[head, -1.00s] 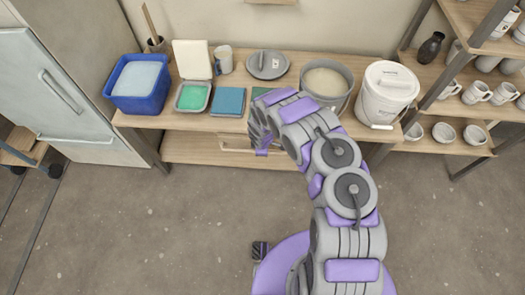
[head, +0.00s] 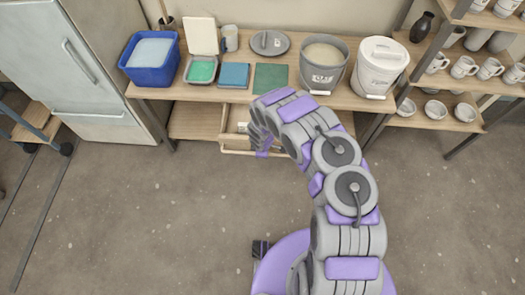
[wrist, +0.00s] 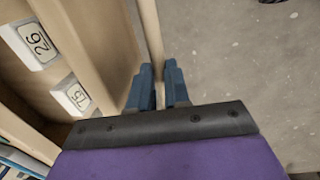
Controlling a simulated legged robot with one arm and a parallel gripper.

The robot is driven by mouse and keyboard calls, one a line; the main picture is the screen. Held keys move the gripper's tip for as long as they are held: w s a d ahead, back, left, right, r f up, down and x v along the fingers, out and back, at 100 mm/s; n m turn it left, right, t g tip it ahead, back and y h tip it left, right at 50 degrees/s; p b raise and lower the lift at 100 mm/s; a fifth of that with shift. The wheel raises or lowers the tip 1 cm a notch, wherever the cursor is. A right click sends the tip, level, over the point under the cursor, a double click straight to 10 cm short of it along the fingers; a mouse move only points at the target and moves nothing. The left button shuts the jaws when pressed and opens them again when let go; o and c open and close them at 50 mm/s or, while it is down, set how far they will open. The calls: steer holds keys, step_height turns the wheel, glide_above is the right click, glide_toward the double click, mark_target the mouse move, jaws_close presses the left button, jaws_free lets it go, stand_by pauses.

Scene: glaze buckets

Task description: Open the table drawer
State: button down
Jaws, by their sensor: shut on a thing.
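The table drawer (head: 236,116) stands partly pulled out below the wooden tabletop (head: 150,93), with its inside showing. In the wrist view, the drawer's front panel (wrist: 88,45) runs beside a pale wooden handle bar (wrist: 151,38). My gripper (wrist: 157,92) is shut on this bar, with one blue-grey finger on each side. Inside the drawer lie two white labelled blocks, one marked 26 (wrist: 32,43) and one marked 15 (wrist: 72,95). In the head view, my gripper (head: 264,148) is at the drawer's front, and my arm hides the drawer's right part.
On the tabletop stand a blue tub (head: 151,62), a tray with green content (head: 201,70), flat tiles (head: 234,76), a grey lid (head: 269,43), an open bucket (head: 322,67) and a lidded white bucket (head: 379,70). A shelf (head: 440,108) with mugs and bowls stands right. The floor in front is clear.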

stand_by(0.3)
steer(key=c, duration=1.4)
jaws_free()
steer(key=shift+r, duration=0.1)
steer(key=s+r+p, duration=0.1)
steer(key=r+p, duration=0.2)
steer(key=r, duration=0.2)
steer(key=s+r+p, duration=0.1)
steer(key=r+p, duration=0.1)
steer(key=r, duration=0.4)
steer(key=s+r+p, duration=0.1)
steer(key=r+p, duration=0.2)
steer(key=r, duration=0.3)
steer(key=shift+s+a+p, duration=0.1)
steer(key=shift+s+p, duration=0.1)
steer(key=shift+p, duration=0.15)
steer(key=shift+f, duration=0.1)
